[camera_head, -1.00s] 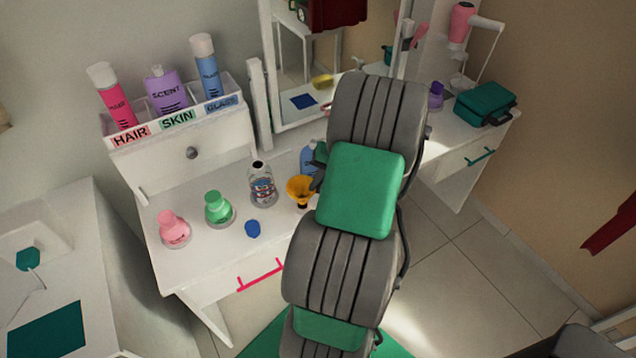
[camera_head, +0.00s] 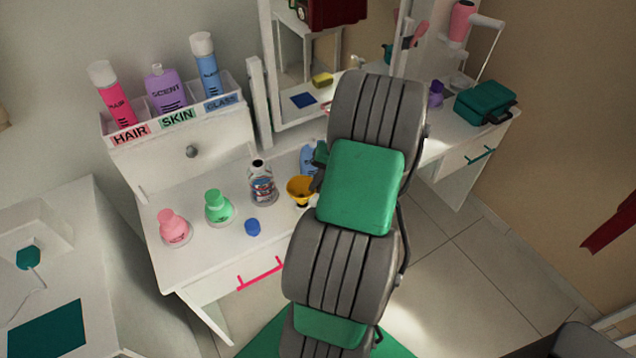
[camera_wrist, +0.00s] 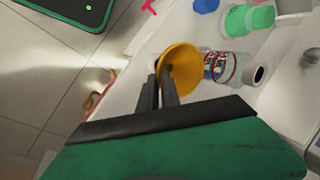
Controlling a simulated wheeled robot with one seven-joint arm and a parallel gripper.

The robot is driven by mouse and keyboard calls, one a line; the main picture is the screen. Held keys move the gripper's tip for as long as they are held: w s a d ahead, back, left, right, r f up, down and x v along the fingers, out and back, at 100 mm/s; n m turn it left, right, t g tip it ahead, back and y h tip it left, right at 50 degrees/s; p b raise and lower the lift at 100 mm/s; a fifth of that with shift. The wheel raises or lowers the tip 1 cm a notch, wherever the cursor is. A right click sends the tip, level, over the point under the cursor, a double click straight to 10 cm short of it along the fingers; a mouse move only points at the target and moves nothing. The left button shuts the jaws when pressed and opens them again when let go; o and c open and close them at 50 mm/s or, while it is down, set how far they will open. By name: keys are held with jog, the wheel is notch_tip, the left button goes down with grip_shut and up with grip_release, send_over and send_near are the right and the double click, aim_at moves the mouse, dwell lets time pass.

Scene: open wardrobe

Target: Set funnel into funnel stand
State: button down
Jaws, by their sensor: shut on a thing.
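The yellow funnel (camera_head: 300,190) is just above the white table, right of the clear open bottle (camera_head: 263,182). My gripper (camera_wrist: 165,78) is shut on the funnel, with its dark fingers at the rim in the wrist view. The funnel (camera_wrist: 181,72) shows its wide cone there, beside the bottle (camera_wrist: 222,67). In the head view my arm hides most of the gripper. I cannot make out a funnel stand for certain; the area behind the arm is hidden.
A pink flask (camera_head: 174,230), a green flask (camera_head: 218,208) and a blue cap (camera_head: 252,227) stand on the table left of the funnel. A blue bottle (camera_head: 308,158) stands close behind it. A labelled rack (camera_head: 175,118) holds tall bottles at the back.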

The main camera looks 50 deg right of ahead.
jog(key=shift+f+b, duration=0.6)
jog(key=shift+f, duration=0.6)
jog(key=c, duration=1.5)
grip_release()
jog(key=shift+r, duration=0.1)
jog(key=v, duration=0.7)
jog(key=shift+r, duration=0.35)
jog(key=shift+s+d, duration=0.1)
jog(key=shift+s, duration=0.05)
